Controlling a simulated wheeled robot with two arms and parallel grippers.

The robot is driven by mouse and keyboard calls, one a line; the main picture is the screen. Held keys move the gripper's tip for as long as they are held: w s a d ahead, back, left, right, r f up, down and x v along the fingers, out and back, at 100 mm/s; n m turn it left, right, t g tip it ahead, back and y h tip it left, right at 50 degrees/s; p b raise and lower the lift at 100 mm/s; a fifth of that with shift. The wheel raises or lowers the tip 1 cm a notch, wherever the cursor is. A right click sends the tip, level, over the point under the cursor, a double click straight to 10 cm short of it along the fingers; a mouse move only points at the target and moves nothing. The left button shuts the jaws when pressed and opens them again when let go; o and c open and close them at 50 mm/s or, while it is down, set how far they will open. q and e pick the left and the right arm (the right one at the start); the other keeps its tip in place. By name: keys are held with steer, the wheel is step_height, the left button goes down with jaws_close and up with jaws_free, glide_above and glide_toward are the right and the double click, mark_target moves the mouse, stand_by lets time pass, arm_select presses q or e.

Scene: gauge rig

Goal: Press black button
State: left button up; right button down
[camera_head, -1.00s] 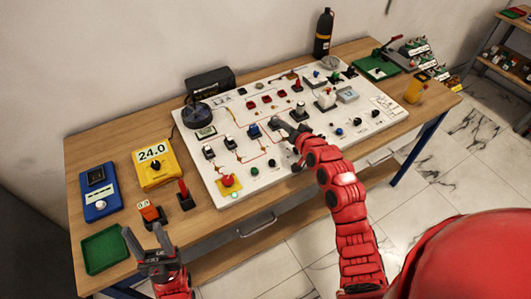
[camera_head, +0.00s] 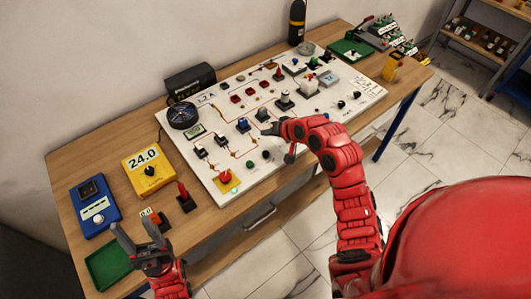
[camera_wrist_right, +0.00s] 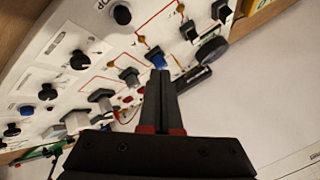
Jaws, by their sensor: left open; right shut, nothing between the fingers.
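The white panel (camera_head: 205,178) lies on the table with several controls on it. A dark round button (camera_head: 267,155) sits near its front edge, beside a green one (camera_head: 250,165). Black round knobs (camera_head: 341,104) sit further right, and several also show in the right wrist view (camera_wrist_right: 80,60). I cannot tell which is the task's black button. My right gripper (camera_head: 267,130) is shut and empty over the panel's front middle, right of a blue switch (camera_head: 242,124); its fingers (camera_wrist_right: 160,78) also show in the wrist view. My left gripper (camera_head: 134,226) is open and empty over the table's left front.
A red mushroom button on a yellow base (camera_head: 225,177) is at the panel's front left corner. A yellow meter (camera_head: 149,170), a blue box (camera_head: 95,205) and a green tray (camera_head: 108,265) stand on the left. A black bottle (camera_head: 297,22) stands at the back.

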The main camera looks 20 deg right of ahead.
steer(key=b, duration=0.5)
glide_above(267, 155)
step_height(267, 155, down, 8)
steer(key=shift+s+d+r, duration=0.1)
steer(key=shift+r, duration=0.05)
steer(key=shift+f, duration=0.35)
stand_by(1.3)
steer(key=shift+f, duration=0.45)
steer(key=shift+f+b, duration=0.5)
steer(key=shift+b, duration=0.1)
stand_by(0.5)
steer(key=shift+r, duration=0.15)
steer(key=shift+r+p, duration=0.65)
steer(key=shift+r, duration=0.15)
